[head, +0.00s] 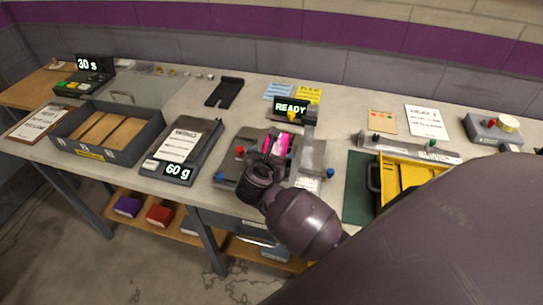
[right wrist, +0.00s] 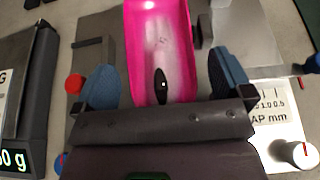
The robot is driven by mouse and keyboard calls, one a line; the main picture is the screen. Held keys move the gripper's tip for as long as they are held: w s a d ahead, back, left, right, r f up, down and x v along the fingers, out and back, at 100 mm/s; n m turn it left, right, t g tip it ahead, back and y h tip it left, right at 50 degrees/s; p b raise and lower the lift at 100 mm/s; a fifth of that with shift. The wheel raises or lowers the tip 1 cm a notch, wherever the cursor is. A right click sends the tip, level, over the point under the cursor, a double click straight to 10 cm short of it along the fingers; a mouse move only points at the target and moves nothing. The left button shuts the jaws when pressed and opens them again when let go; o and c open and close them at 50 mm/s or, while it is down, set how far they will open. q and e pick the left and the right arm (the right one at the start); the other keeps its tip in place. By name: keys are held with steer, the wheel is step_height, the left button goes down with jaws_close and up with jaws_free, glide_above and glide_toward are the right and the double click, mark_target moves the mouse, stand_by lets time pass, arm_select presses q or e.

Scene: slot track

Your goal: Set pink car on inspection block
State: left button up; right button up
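The pink car (head: 278,144) sits on a grey station with a READY display (head: 291,107), at the middle of the bench. In the right wrist view the pink car (right wrist: 161,50) runs lengthwise up the picture. My right gripper (head: 264,165) is above the car's near end and partly hides it. Its two blue-grey fingers (right wrist: 165,80) stand open on either side of the car, with a small gap on each side. I cannot tell which part is the inspection block. My left gripper is not in view.
A 60 g scale (head: 179,168) and a grey tray with wooden slats (head: 63,129) stand to the left. A yellow-lined case (head: 405,176) and a green mat (head: 357,186) are to the right. A dark bracket (head: 224,92) lies behind. Red and blue knobs edge the station.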

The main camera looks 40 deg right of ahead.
steer(key=shift+r, duration=0.15)
steer(key=shift+r+p, duration=0.5)
steer(key=shift+r, duration=0.1)
steer(key=v, duration=1.1)
steer(key=shift+s+a+b, duration=0.35)
steer(key=shift+b, duration=0.1)
steer(key=shift+f, duration=0.1)
